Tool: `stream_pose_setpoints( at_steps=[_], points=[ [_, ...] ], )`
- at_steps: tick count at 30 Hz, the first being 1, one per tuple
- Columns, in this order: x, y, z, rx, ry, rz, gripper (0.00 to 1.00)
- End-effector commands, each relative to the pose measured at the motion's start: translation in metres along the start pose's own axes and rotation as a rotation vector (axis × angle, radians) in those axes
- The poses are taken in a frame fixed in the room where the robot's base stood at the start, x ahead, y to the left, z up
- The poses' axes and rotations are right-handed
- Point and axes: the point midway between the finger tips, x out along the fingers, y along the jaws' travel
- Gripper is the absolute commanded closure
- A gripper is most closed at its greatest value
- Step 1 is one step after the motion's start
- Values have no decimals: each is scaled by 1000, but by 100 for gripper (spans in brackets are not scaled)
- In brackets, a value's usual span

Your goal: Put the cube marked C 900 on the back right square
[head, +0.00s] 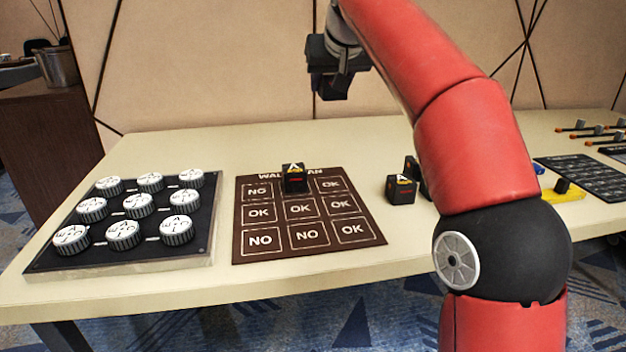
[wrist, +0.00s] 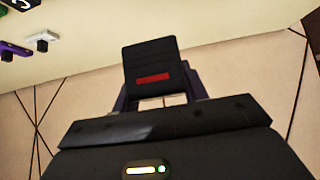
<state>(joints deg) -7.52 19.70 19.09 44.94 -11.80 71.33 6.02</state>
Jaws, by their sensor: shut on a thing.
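My gripper (head: 330,78) is raised at the back of the table, in front of the wall. It is shut on a black cube with a red bar, which fills the space between the fingers in the wrist view (wrist: 153,66). No C 900 marking can be read on the held cube. The brown wall plan board (head: 240,228) has a grid of squares. Its back right square (head: 331,184) reads OK and is empty. Another black cube (head: 294,180) stands on the back middle square. The held cube is well above and behind the board.
A black panel with round white-topped knobs (head: 138,204) lies left of the board. More black cubes (head: 401,190) stand right of it, partly hidden by my arm. A dark keypad (head: 588,178) and a yellow item (head: 566,195) lie farther right.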

Motion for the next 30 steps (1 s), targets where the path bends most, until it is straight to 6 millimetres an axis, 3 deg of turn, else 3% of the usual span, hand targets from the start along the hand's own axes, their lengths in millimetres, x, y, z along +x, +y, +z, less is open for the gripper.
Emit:
stream_pose_setpoints(
  at_steps=[1,12,30],
  points=[
    [13,1,14,0,-4,2,80],
    [82,1,83,1,-4,2,80],
    [132,0,133,1,-1,1,80]
  ],
)
